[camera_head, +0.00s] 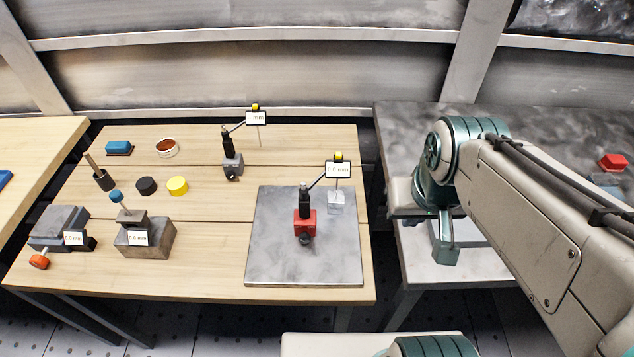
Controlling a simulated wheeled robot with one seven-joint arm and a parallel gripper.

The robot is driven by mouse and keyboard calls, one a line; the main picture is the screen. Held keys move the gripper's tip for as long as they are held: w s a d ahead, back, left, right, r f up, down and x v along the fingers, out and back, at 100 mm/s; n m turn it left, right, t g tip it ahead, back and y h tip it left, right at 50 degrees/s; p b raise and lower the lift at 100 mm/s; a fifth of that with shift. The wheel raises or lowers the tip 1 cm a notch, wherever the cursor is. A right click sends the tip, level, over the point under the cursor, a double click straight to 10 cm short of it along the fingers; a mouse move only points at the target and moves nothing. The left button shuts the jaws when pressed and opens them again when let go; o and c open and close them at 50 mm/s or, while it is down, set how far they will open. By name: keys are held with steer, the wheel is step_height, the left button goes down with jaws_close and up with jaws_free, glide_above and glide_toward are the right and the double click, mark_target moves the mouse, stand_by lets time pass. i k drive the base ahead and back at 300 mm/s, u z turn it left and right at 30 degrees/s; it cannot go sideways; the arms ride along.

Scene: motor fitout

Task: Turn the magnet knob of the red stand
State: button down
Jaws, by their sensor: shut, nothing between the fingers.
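The red stand (305,221) stands upright on a grey metal plate (265,260). It has a red base, a black post and an arm reaching right to a gauge (338,170) with a yellow top. A dark round knob (305,240) shows low on the front of the red base; which way it is turned is too small to tell. My gripper (445,256) is at the right, shut and empty, pointing down beyond the table's right edge. It is well apart from the red stand and touches nothing that I can see.
A second, grey stand (233,165) with its own gauge (256,118) stands behind left. A small pale block (336,203) sits under the red stand's gauge. Metal blocks (145,240), a yellow disc (177,186) and a black disc (147,186) lie left. The plate's front is clear.

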mark_target(304, 238)
steer(key=k, duration=0.5)
steer(key=z, duration=1.75)
steer(key=k, duration=0.95)
steer(key=u, duration=1.2)
steer(key=i, duration=0.5)
